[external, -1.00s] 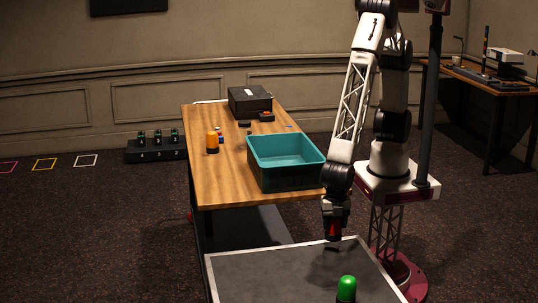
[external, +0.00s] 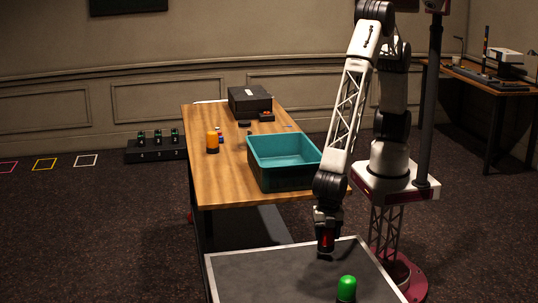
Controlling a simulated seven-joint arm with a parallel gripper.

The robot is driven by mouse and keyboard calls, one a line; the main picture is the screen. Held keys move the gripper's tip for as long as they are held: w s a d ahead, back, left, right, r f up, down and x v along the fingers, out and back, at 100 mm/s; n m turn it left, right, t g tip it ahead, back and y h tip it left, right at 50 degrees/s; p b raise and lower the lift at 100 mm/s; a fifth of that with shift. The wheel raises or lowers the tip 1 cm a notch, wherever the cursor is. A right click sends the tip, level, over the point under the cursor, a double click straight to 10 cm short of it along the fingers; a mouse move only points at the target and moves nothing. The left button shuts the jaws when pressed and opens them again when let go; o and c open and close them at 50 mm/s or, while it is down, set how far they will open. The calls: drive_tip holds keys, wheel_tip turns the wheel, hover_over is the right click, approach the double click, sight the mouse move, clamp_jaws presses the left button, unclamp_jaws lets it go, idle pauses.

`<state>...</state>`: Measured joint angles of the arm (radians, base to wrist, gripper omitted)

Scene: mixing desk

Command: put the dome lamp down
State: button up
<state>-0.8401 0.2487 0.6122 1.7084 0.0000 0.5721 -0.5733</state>
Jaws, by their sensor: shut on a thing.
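My gripper (external: 326,232) is shut on a red dome lamp (external: 326,241). It holds the lamp upright, pointing down, over the back part of the grey-topped table (external: 260,275) at the front. The lamp's dark lower end is close to the surface. I cannot tell whether it touches. The fingers hide part of the lamp. A green dome lamp (external: 347,287) stands on the same surface, nearer the camera and a little to the right. An orange dome lamp (external: 213,142) stands on the wooden desk (external: 215,180).
A teal bin (external: 285,150), empty as far as I see, sits at the desk's right edge, close to my arm. A black box (external: 250,101) and small items lie behind it. The left part of the grey surface is clear.

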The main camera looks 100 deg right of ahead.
sight(327, 241)
drive_tip(key=shift+f, duration=1.45)
drive_tip(key=shift+f, duration=0.15)
drive_tip(key=o, duration=1)
drive_tip(key=shift+o, duration=0.2)
drive_tip(key=shift+r, duration=6.15)
